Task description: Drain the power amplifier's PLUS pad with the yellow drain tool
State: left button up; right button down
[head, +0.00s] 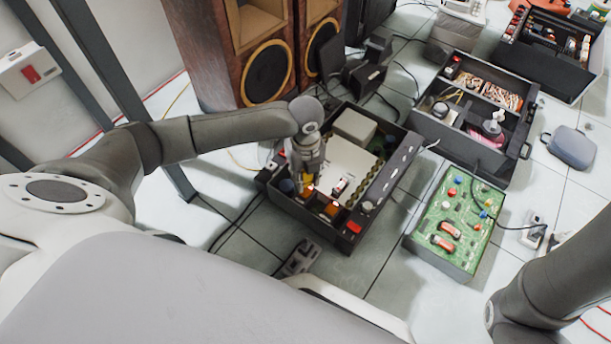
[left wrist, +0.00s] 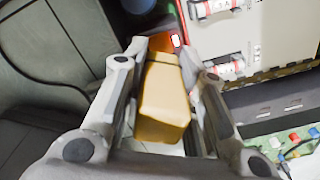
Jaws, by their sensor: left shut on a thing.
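The yellow drain tool (left wrist: 163,98) is between the fingers of my left gripper (left wrist: 162,52), which is shut on it. In the head view my left gripper (head: 308,172) is over the left part of an open black chassis (head: 385,188), apparently the power amplifier. The tool's far end points down into the chassis, by orange-brown parts. A small glowing red light (left wrist: 176,40) shows beside the tool's far end. I cannot tell whether the tip touches a pad, and no PLUS marking is legible. My right arm enters at lower right; its gripper is out of view.
A green circuit board unit (head: 461,222) stands right of the chassis. Another open black unit (head: 478,112) is behind it. Wooden speakers (head: 265,72) stand at the back. Cables and a power strip (head: 300,258) lie on the tiled floor.

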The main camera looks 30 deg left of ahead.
pick_arm(q)
jog(key=shift+f+b, duration=0.45)
jog(key=shift+f, duration=0.2)
notch_tip(320, 180, down, 2)
jog(key=b, duration=0.2)
jog(key=shift+f+b, duration=0.1)
jog(key=shift+b, duration=0.3)
jog(key=shift+p, duration=0.35)
jog(key=shift+f, duration=0.3)
jog(key=shift+f, duration=0.2)
dwell(5.2)
